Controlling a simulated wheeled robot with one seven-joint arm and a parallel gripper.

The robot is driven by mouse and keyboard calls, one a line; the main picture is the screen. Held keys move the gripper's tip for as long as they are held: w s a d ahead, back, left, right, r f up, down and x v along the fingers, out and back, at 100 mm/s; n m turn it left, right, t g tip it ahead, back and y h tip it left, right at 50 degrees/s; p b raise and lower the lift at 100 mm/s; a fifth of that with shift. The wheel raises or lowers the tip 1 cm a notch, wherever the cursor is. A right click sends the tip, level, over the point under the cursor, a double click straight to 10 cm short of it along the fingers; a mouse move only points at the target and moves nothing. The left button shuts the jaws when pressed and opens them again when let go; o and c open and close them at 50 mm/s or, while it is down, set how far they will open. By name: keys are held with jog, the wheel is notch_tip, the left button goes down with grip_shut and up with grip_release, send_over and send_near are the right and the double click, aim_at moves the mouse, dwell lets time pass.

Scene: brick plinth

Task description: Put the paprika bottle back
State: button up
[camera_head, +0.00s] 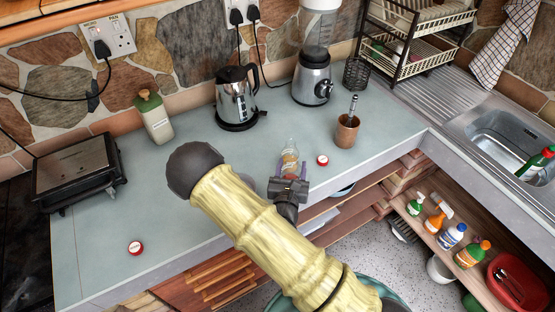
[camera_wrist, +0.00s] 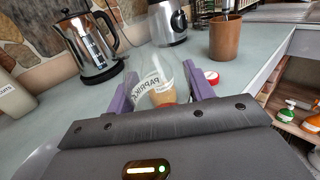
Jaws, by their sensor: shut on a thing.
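The paprika bottle (camera_head: 290,158) is a clear bottle with an orange-brown lower part, over the counter's front part. In the wrist view the bottle (camera_wrist: 160,82) shows its PAPRIKA label, tilted in the picture. My gripper (camera_head: 287,180) is shut on it, with a purple finger on each side; the gripper (camera_wrist: 160,90) fills the lower wrist view. I cannot tell whether the bottle touches the counter. A red-and-white lid (camera_head: 322,160) lies just right of the bottle, and another red-and-white lid (camera_head: 135,248) lies at the left front.
A kettle (camera_head: 238,98), a blender (camera_head: 312,75) and a green-capped bottle (camera_head: 154,116) stand at the back. A brown cup (camera_head: 347,130) with a utensil stands right of the bottle. A grill (camera_head: 78,172) is at left.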

jog(key=s+d+f+n+y+p, duration=0.1)
jog(key=s+d+f+y+p, duration=0.1)
jog(key=d+p, duration=0.7)
jog(key=d+f, duration=0.1)
jog(key=d, duration=0.2)
jog(key=shift+d+f+n+y, duration=0.25)
jog(key=shift+f+n+y, duration=0.05)
jog(key=shift+f, duration=0.1)
jog(key=shift+d, duration=0.15)
